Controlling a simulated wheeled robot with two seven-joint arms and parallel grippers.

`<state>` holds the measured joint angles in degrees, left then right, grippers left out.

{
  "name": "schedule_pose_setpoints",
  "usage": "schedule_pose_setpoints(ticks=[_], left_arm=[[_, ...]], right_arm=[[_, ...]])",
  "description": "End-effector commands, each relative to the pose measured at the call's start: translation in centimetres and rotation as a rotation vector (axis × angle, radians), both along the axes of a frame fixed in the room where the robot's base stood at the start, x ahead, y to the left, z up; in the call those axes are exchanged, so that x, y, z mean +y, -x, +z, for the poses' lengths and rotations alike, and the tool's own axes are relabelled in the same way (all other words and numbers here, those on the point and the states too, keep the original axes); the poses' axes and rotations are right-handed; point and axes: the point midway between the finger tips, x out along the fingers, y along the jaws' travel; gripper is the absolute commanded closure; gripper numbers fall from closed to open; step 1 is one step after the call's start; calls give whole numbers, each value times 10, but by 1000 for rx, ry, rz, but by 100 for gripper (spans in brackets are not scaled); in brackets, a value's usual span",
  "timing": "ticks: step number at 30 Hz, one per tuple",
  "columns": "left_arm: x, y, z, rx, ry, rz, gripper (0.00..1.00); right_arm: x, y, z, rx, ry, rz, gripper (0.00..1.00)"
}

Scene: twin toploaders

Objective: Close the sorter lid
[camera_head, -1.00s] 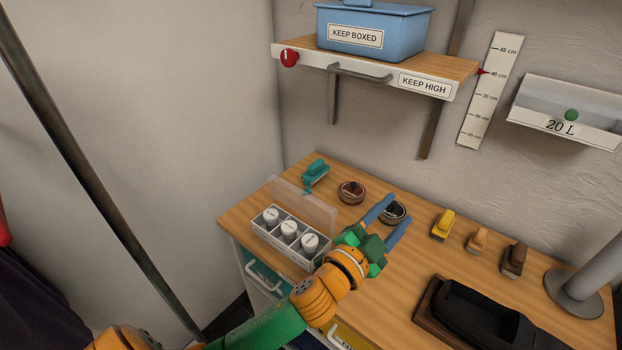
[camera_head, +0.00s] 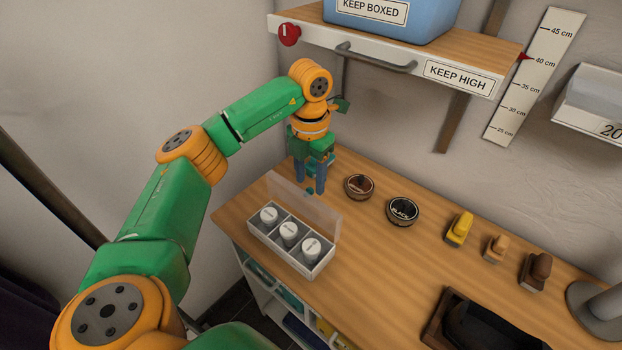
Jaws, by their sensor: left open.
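The sorter (camera_head: 284,258) is a white box near the table's left front edge, with three compartments, each holding a white-capped jar. Its clear lid (camera_head: 304,207) stands open, upright along the back side. A small teal tab (camera_head: 309,191) shows at the lid's top edge. My left gripper (camera_head: 309,182) points down at the lid's top edge, its two blue fingers apart on either side of the teal tab. Whether a finger touches the lid, I cannot tell. My right gripper is not in view.
Two round tins, one brown (camera_head: 359,187) and one labelled BLACK (camera_head: 402,211), stand right of the lid. Yellow (camera_head: 459,229), tan and brown brushes stand further right. A shelf (camera_head: 400,55) with a blue box (camera_head: 395,20) hangs above. A dark tray (camera_head: 440,325) is at front right.

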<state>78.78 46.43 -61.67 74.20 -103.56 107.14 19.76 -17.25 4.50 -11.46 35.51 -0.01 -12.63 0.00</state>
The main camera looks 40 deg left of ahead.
Motion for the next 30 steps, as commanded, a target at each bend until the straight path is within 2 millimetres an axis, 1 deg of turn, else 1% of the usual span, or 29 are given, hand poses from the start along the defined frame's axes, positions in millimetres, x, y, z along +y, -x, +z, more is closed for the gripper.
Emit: schedule_pose_setpoints(ticks=[1, 5, 11, 12, 14, 15, 17, 18, 30], left_arm=[[0, 0, -5, 3, -1, 1, 48], [0, 0, -19, 1, 0, -1, 48], [-1, 0, -22, -2, 2, -2, 48], [-1, 0, -22, -2, 2, -2, 50], [-1, 0, -22, -2, 2, -3, 66], [-1, 0, -22, -2, 2, -3, 77], [-1, 0, -21, -2, 3, -3, 94], [-1, 0, -21, -2, 3, -3, 100], [-1, -1, -21, -3, 3, -3, 100]], right_arm=[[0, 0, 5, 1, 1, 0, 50], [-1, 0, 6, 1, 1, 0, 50], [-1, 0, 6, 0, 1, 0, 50], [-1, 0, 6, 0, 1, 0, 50], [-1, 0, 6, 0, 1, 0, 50], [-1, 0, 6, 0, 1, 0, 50], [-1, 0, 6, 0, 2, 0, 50], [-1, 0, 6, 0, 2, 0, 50], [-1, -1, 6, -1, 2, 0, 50]])
